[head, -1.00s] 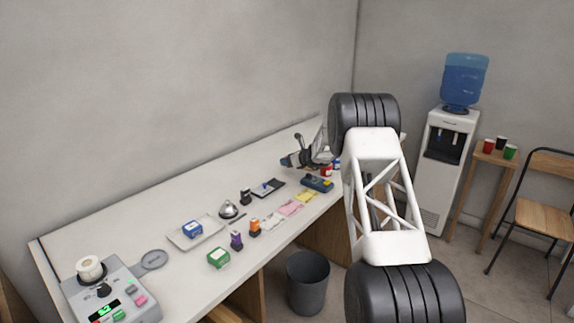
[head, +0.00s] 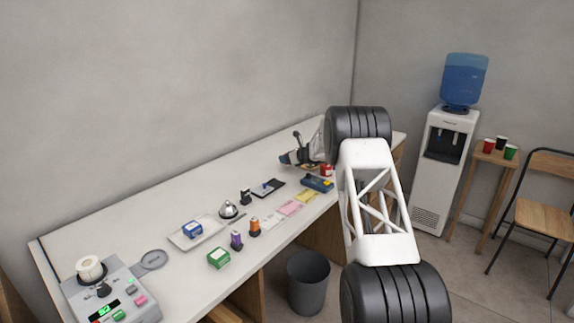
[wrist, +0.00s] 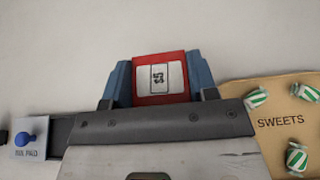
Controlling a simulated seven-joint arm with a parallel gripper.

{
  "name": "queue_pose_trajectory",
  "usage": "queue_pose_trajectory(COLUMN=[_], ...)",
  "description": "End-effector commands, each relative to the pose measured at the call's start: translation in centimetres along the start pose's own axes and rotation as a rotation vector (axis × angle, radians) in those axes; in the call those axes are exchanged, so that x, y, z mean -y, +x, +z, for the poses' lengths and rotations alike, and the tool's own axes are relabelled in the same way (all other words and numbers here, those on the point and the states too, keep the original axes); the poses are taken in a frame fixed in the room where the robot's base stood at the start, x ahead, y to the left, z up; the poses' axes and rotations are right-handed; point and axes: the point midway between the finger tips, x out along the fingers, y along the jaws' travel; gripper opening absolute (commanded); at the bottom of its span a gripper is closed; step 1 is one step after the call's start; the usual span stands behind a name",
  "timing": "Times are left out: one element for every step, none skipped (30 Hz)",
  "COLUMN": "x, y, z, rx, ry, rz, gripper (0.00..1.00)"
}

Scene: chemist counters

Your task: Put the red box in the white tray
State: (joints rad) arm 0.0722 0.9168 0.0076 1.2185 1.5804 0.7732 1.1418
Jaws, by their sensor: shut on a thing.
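The red box (wrist: 159,58) has a white label with a dark mark. In the wrist view it sits between the blue fingers of my gripper (wrist: 160,80), which is shut on it. White counter surface fills the background behind the box. In the head view my own arm covers most of the gripper, and a small red shape shows at the arm's left edge. The white tray (head: 182,242) lies on the counter, left of the middle, well to the left of my arm. A blue box (head: 193,229) sits in it.
A green box (head: 219,258), a purple bottle (head: 237,240), an orange bottle (head: 254,227) and a bell (head: 228,209) stand close to the tray. A bin (head: 308,282) stands below.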

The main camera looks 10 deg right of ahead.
Motion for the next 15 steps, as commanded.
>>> queue_pose_trajectory(x=[0.0, 0.0, 0.0, 0.0, 0.0, 0.0, 0.0, 0.0, 0.0, 0.0, 0.0, 0.0, 0.0, 0.0, 0.0], y=[0.2, 0.3, 0.5, 0.6, 0.7, 0.9, 1.0, 1.1, 1.1, 1.2, 1.2, 1.2, 1.2, 1.2, 1.2], z=[-0.5, -0.7, -1.1, -1.4, -1.8, -2.2, -2.4, -2.6, -2.8, -2.8, -2.9, -2.9, -2.9, -2.9, -2.9], rx=[-0.001, -0.001, -0.001, -0.001, -0.001, -0.002, -0.002, -0.001, -0.001, 0.000, 0.000, 0.000, 0.000, 0.000, 0.000], ry=[0.002, 0.002, 0.002, 0.001, 0.001, 0.001, 0.001, 0.001, 0.001, 0.000, 0.000, 0.000, 0.000, 0.000, 0.000], rz=[0.000, 0.000, 0.000, 0.001, 0.001, 0.001, 0.001, 0.001, 0.000, 0.000, 0.000, 0.000, 0.000, 0.000, 0.000], gripper=[0.28, 0.28, 0.28, 0.28, 0.28, 0.28, 0.28, 0.28, 0.28, 0.28, 0.28, 0.28, 0.28, 0.28, 0.28])
